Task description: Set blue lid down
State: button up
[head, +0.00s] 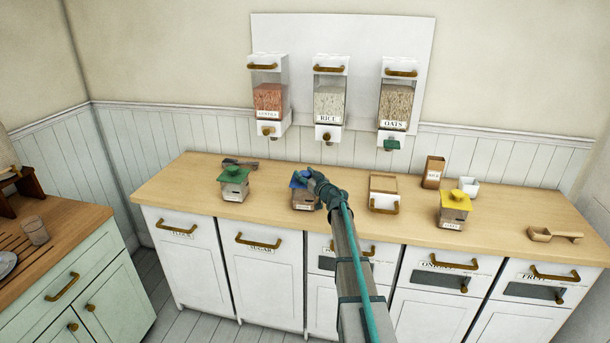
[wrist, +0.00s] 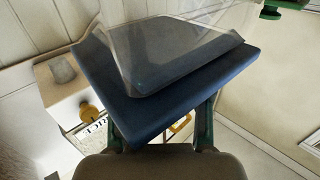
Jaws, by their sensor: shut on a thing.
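The blue lid (head: 299,179) is in my gripper (head: 315,181) above the middle of the counter. In the head view it appears over or close to a jar (head: 304,200) with brownish contents; I cannot tell whether they touch. In the wrist view the lid (wrist: 185,105) is a tilted dark blue slab with a clear, see-through block (wrist: 165,50) against its face. The fingers of my gripper (wrist: 161,130) reach to the lid's near side; their contact with it is hidden. My arm covers part of the counter front in the head view.
A jar with a green lid (head: 234,184) stands left and one with a yellow lid (head: 454,208) right. Dispensers, including rice (head: 330,105), hang behind. A scoop (head: 555,235) lies far right. Counter (head: 185,180) is bare at far left.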

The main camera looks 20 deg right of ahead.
jog(key=shift+f+p, duration=0.2)
jog(key=shift+p, duration=0.15)
jog(key=shift+f, duration=0.1)
jog(key=o, duration=1.3)
jog(key=shift+f, duration=0.1)
jog(key=shift+f+b, duration=0.2)
jog(key=shift+b, duration=0.65)
jog(key=shift+o, duration=0.5)
jog(key=s+b, duration=0.2)
jog(key=s, duration=0.9)
jog(key=shift+d+b, duration=0.3)
jog(key=shift+b, duration=0.1)
